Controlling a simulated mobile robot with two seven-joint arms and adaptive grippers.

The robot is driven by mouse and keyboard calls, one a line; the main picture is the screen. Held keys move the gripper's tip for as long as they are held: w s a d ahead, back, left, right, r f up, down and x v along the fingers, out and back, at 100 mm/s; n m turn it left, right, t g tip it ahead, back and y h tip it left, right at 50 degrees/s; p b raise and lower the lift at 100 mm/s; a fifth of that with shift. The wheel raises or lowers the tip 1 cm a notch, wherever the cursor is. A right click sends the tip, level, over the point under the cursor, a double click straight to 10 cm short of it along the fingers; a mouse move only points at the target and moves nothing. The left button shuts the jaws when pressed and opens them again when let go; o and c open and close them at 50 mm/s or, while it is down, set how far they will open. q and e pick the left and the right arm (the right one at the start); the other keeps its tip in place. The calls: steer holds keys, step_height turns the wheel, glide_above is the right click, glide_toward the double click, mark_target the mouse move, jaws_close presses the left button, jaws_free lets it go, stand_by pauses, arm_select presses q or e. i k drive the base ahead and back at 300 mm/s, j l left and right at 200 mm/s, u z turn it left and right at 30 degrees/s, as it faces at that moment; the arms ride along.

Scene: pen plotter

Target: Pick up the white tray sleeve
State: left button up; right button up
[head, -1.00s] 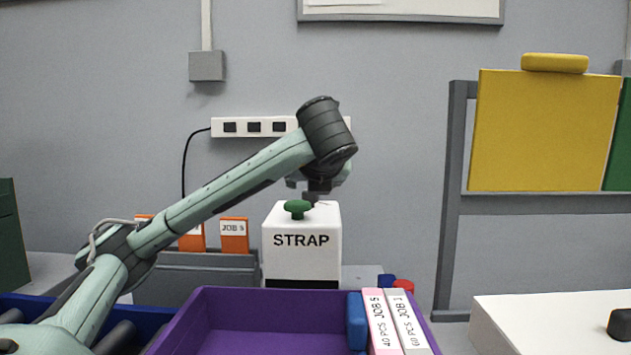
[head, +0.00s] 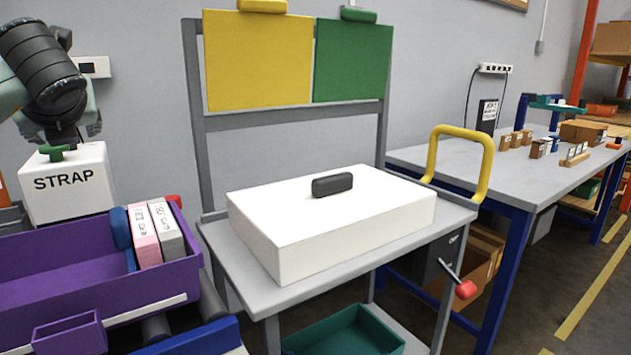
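The white tray sleeve (head: 330,222) looks to be the large white box lying flat on a grey cart (head: 213,243). A black handle (head: 332,185) sits on its top. My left gripper (head: 58,140) is at the far left, pointing down just above the green knob (head: 55,153) of the white STRAP box (head: 68,185). It is well apart from the sleeve. Its fingers are dark and small, mostly under my wrist, so I cannot tell whether they are open. My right gripper is out of view.
A purple bin (head: 60,260) with pink and white labelled boxes stands left of the cart. Yellow (head: 258,60) and green (head: 352,75) panels rise behind it. A yellow handle (head: 460,150) and red-knobbed lever (head: 466,290) are at its right. A teal bin (head: 345,335) is below.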

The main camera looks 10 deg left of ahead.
mark_target(298, 229)
steer(key=k+l, duration=0.25)
steer(key=l, duration=0.15)
steer(key=k+l, duration=0.45)
steer(key=l, duration=0.3)
